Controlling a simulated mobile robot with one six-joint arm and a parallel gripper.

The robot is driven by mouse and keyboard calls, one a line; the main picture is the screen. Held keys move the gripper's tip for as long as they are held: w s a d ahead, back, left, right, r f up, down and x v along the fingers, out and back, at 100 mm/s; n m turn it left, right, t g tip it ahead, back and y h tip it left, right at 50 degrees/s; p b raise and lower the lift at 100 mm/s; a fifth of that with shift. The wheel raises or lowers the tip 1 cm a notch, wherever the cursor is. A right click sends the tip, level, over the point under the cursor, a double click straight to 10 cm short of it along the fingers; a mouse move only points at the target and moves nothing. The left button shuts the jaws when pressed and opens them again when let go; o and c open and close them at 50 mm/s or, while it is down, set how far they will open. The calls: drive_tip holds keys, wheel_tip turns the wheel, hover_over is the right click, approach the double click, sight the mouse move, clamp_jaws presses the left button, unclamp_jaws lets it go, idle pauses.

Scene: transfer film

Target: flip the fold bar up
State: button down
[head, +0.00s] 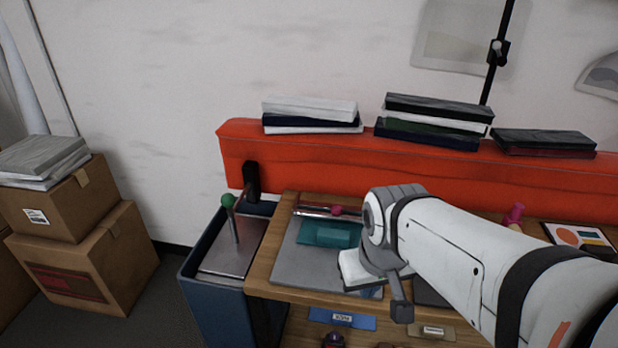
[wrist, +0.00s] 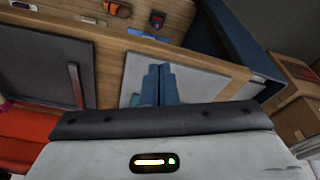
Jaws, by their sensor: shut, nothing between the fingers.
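A thin metal bar with a pink knob (head: 336,211) lies low along the back edge of a grey board (head: 300,263); it may be the fold bar, but I cannot be sure. A teal sheet (head: 330,233) lies on that board. My gripper's blue fingers (wrist: 158,85) are shut and empty, over the grey board (wrist: 200,82) in the wrist view. In the head view the fingers (head: 371,292) show partly under my wrist, near the board's front right. The wrist hides the board's right side.
A dark board (wrist: 40,65) with a metal strip (wrist: 75,86) lies beside the grey one. A second pink handle (head: 515,213) stands behind my arm. A blue bin (head: 210,290) with a green-knobbed lever (head: 228,201) stands left of the wooden bench (head: 262,275).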

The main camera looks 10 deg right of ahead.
drive_tip(key=w+d+n+h+p, duration=0.1)
drive_tip(key=w+d+n+p, duration=0.1)
drive_tip(key=w+n, duration=0.55)
drive_tip(key=n+t+p, duration=0.3)
drive_tip(key=n+t, duration=0.1)
drive_tip(key=n, duration=1.9)
approach(334, 219)
drive_tip(key=shift+s+a+r, duration=0.3)
drive_tip(key=shift+s+r, duration=0.35)
drive_tip(key=shift+s+a+r, duration=0.25)
drive_tip(key=shift+s+r, duration=0.4)
drive_tip(key=shift+r, duration=0.05)
drive_tip(key=b+x, duration=0.3)
drive_tip(key=x, duration=0.6)
drive_tip(key=shift+s+d, duration=0.15)
drive_tip(key=shift+s, duration=0.1)
drive_tip(key=shift+w+d+f+b, duration=0.1)
drive_tip(key=shift+w+f+b, duration=0.3)
drive_tip(key=shift+f+b, duration=0.1)
